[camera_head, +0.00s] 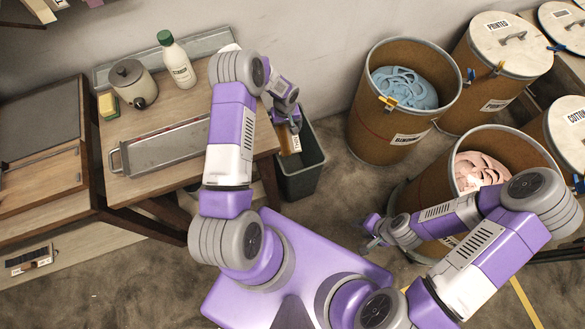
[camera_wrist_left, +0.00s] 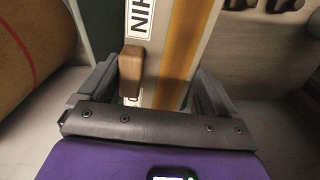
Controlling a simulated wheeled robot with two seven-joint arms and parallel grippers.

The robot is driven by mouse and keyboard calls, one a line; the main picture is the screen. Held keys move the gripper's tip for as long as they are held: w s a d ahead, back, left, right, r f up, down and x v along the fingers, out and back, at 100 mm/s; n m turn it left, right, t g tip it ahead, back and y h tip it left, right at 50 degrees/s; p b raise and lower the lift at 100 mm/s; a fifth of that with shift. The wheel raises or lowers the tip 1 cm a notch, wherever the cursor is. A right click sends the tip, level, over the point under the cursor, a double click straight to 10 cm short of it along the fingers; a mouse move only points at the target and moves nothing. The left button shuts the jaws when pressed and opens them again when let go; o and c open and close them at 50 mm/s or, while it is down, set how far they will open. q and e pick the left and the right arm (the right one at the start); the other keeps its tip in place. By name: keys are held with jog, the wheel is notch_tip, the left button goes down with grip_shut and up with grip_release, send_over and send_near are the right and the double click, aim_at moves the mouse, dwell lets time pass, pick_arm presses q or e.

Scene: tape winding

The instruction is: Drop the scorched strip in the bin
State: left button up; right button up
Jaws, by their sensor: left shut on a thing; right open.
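My left gripper (camera_head: 292,126) is shut on a strip (camera_head: 287,143) and holds it above the grey bin (camera_head: 302,181) beside the table. The left wrist view shows the strip (camera_wrist_left: 182,55) between the two fingers (camera_wrist_left: 150,95), pale with a brown-orange band along its length. A white lettered label (camera_wrist_left: 139,18) and a small wooden piece (camera_wrist_left: 131,70) show beside the band. The strip's lower end is hidden. My right gripper (camera_head: 377,232) is open, low beside the front drum; its fingertips are small in view.
A drum with blue material (camera_head: 378,133) and one with pink material (camera_head: 425,205) stand right of the bin.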

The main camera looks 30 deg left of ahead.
pick_arm(q)
jog(key=o, duration=0.9)
jog(key=shift+r, duration=0.15)
notch_tip(320, 180, up, 7)
jog(key=p, duration=0.3)
jog(key=shift+r, duration=0.2)
